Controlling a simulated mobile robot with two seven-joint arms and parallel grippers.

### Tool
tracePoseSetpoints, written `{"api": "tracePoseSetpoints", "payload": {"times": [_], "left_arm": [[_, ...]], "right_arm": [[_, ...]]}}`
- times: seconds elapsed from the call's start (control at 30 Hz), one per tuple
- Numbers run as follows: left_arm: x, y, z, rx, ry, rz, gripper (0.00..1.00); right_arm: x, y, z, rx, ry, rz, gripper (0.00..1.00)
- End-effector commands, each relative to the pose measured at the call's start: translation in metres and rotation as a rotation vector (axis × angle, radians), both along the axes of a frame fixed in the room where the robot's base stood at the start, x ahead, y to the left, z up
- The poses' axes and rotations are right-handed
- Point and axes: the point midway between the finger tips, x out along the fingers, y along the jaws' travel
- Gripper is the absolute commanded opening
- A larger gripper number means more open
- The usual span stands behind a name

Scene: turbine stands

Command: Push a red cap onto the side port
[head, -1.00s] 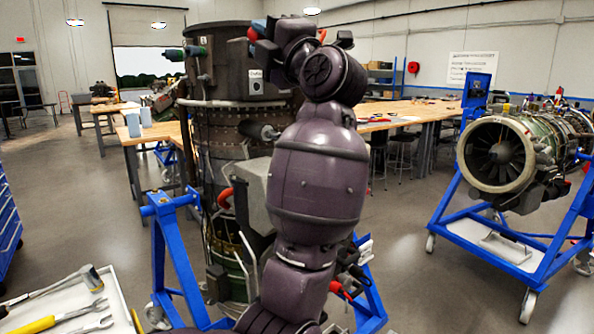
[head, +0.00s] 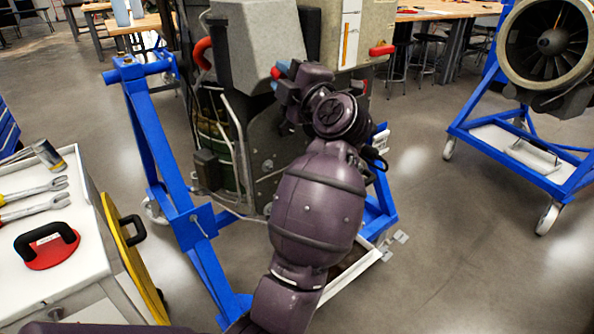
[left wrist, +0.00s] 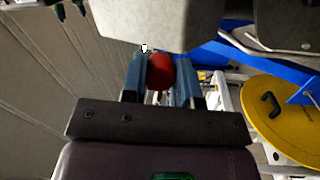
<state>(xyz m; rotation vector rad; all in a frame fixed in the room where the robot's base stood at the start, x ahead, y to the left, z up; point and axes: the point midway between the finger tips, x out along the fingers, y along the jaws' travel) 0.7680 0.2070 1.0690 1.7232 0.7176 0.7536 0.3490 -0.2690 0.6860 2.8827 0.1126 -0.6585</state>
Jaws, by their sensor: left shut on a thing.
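My left gripper (head: 281,74) is at the end of the purple arm in the middle of the head view, in front of the engine on the blue stand. In the left wrist view its blue fingers (left wrist: 160,70) are closed on a round red cap (left wrist: 158,73). In the head view only a small red bit of the cap (head: 275,72) shows beside the fingers. A grey box-shaped engine part (head: 265,42) is right by the gripper and fills the top of the wrist view. I cannot make out the side port. My right gripper is not in view.
The blue stand (head: 150,140) surrounds the engine's lower part. A white tool cart (head: 85,275) with wrenches and a red-based black handle stands at left, a yellow disc (head: 133,255) at its side. A second engine (head: 548,45) is at right. Floor between is clear.

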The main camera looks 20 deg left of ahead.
Motion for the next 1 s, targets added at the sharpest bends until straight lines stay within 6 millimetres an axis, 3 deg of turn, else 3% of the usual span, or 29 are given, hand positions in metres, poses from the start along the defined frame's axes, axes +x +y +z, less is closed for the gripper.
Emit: {"api": "tracePoseSetpoints", "payload": {"times": [0.03, 0.1, 0.3, 0.5, 0.7, 1.0], "left_arm": [[0.009, 0.0, -0.047, 0.0, 0.053, 0.0, 0.0], [0.014, 0.0, -0.08, 0.0, 0.089, 0.0, 0.0], [0.023, 0.0, -0.174, 0.001, 0.195, 0.0, 0.0], [0.024, 0.0, -0.243, 0.0, 0.273, 0.0, 0.0], [0.023, 0.0, -0.269, 0.0, 0.302, -0.001, 0.0], [0.028, 0.007, -0.27, 0.0, 0.302, 0.0, 0.0]], "right_arm": [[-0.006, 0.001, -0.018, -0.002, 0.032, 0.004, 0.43], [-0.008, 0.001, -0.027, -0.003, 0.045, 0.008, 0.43], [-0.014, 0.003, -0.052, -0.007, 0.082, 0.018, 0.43], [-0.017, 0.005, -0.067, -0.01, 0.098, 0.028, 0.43], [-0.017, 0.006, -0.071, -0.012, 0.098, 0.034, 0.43], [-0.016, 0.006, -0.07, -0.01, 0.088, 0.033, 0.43]]}}
